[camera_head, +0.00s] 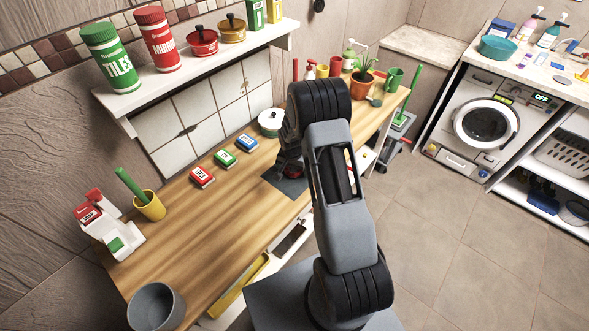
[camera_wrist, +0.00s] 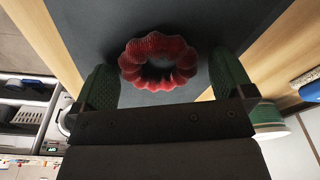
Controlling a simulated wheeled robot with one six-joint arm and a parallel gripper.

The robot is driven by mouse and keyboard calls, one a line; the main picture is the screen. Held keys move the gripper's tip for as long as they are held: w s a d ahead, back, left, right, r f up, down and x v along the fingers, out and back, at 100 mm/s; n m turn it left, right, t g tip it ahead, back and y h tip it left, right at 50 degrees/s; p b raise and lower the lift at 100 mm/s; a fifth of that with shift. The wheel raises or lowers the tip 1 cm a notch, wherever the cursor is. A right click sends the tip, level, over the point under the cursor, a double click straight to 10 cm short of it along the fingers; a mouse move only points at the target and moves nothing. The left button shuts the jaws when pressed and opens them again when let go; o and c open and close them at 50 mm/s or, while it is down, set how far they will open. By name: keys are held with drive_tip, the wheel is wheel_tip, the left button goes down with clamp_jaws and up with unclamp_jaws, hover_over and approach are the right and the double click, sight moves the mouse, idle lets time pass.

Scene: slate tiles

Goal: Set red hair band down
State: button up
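The red hair band (camera_wrist: 158,62) is a ruffled ring in the wrist view, over a dark grey mat (camera_wrist: 90,25). It seems to lie flat on the mat. My gripper (camera_wrist: 163,64) is open, with one green-padded finger on each side of the band. A gap shows between the band and the right finger; the left finger is very near its edge, and I cannot tell whether they touch. In the head view, my gripper (camera_head: 290,168) is low over the mat (camera_head: 287,186), and a bit of the red band (camera_head: 293,171) shows under it.
Red, green and blue boxes (camera_head: 224,158) lie on the wooden counter (camera_head: 200,225), left of the mat. A white round container (camera_head: 270,123) stands behind. A potted plant (camera_head: 362,82) and bottles stand at the counter's far end. An open drawer (camera_head: 240,285) is below the front edge.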

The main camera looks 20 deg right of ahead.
drive_tip(key=c, duration=0.9)
